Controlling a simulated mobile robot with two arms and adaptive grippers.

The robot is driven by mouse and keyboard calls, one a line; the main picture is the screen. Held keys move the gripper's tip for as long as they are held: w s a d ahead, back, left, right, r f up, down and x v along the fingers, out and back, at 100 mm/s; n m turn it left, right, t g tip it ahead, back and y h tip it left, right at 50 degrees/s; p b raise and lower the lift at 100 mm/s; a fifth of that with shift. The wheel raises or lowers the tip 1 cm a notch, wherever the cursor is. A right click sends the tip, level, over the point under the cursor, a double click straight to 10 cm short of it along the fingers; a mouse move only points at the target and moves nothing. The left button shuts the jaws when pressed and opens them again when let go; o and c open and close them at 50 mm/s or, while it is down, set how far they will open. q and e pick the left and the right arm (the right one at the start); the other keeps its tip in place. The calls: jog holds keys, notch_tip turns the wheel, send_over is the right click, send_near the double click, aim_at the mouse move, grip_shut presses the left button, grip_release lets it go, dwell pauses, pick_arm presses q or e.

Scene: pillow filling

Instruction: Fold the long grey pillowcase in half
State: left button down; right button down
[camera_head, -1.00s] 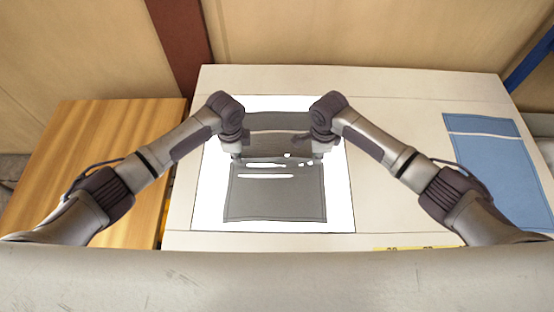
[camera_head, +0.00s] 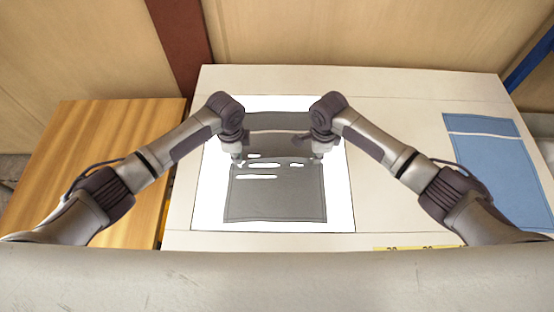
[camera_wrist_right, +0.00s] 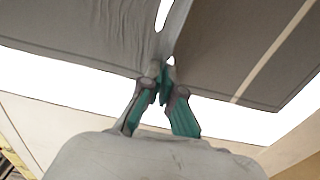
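The long grey pillowcase (camera_head: 277,195) lies on a white sheet. Its near part is flat, and its far part (camera_head: 275,120) shows between my wrists, with a pale stripe across it. White slits show across its middle, near the gripper tips. My left gripper (camera_head: 238,158) points down at the left edge of the cloth; its fingers are too small to read. My right gripper (camera_head: 318,154) is at the right edge. In the right wrist view its teal-padded fingers (camera_wrist_right: 165,80) come together at the grey cloth (camera_wrist_right: 90,30), which draws in to the tips.
The white sheet (camera_head: 340,205) lies on a pale table (camera_head: 400,100). A blue case (camera_head: 495,170) with a white stripe lies at the right. A wooden surface (camera_head: 90,150) stands at the left. The table between sheet and blue case is clear.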

pick_arm(q)
jog(key=shift+s+a+f, duration=0.1)
jog(key=shift+s+f, duration=0.05)
